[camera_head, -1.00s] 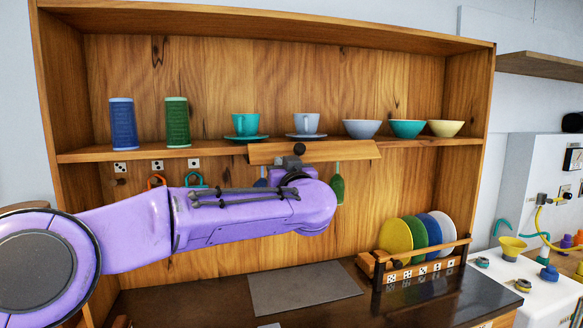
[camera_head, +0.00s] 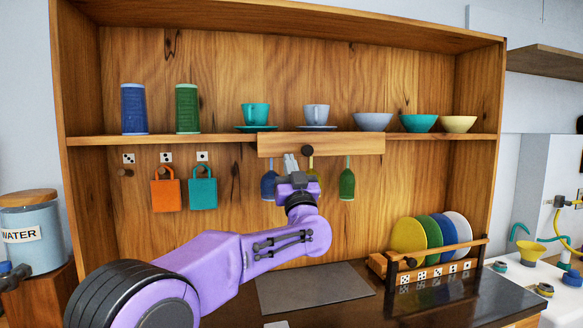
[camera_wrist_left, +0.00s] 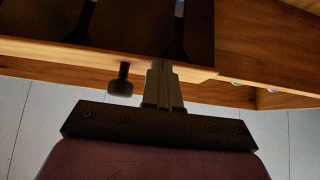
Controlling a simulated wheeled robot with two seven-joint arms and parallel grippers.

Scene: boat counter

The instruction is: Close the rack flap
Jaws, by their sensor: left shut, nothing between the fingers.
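The rack flap (camera_head: 345,144) is a plain wooden board along the front edge of the middle shelf, its face toward me. I cannot tell how far it stands from fully shut. Its dark round knob (camera_head: 307,151) is left of its middle; the knob also shows in the left wrist view (camera_wrist_left: 121,82). My left gripper (camera_head: 291,165) is shut and empty, pointing up at the flap's lower edge, just left of the knob in the head view. In the left wrist view its fingertips (camera_wrist_left: 163,72) are close to the wooden edge, beside the knob; contact is unclear. My right gripper is out of view.
Glasses (camera_head: 347,184) hang below the flap, near my left gripper. Cups and bowls (camera_head: 373,121) stand on the shelf (camera_head: 215,139) above. A plate rack (camera_head: 470,246) stands right on the dark counter.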

